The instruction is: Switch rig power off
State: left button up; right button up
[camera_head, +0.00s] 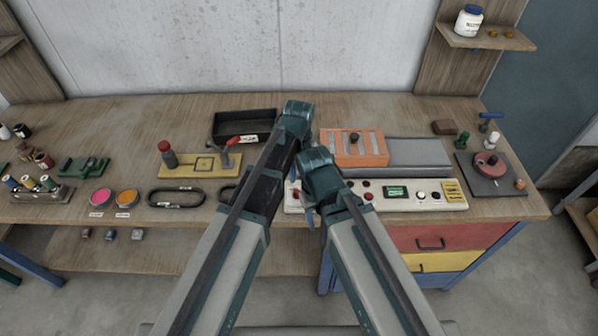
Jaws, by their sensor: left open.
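The rig's white control panel (400,200) lies along the front of the bench, right of centre. It carries red buttons (367,184), a small green display (395,191), knobs (421,196) and a yellow block (453,190). Which control is the power switch cannot be read. My left gripper (307,205) is open over the panel's left end, with its fingers pointing down; whether it touches a control cannot be told. My right gripper is hidden behind the arm links.
An orange block rack (354,147) and a grey plate (418,152) stand behind the panel. A black tray (245,123) and a yellow fixture (197,169) are to the left. A turntable (487,170) sits at the right. Drawers (432,240) are below.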

pick_arm(q)
notch_tip(320, 180, up, 5)
jog(key=p, duration=0.4)
jog(key=s+a+m, duration=0.4)
jog(key=s+a, duration=0.1)
jog(key=a, duration=0.4)
jog(key=s+a+m, duration=0.3)
jog(key=s+a, duration=0.3)
jog(key=a, duration=0.3)
jog(key=s+d+f+m+y+b, duration=0.1)
jog(key=s+d+f+m+b, duration=0.3)
jog(key=d+f+b, duration=0.4)
jog(key=s+d, duration=0.1)
jog(key=d, duration=0.2)
jog(key=shift+s+d, duration=0.15)
jog(key=shift+d, duration=0.05)
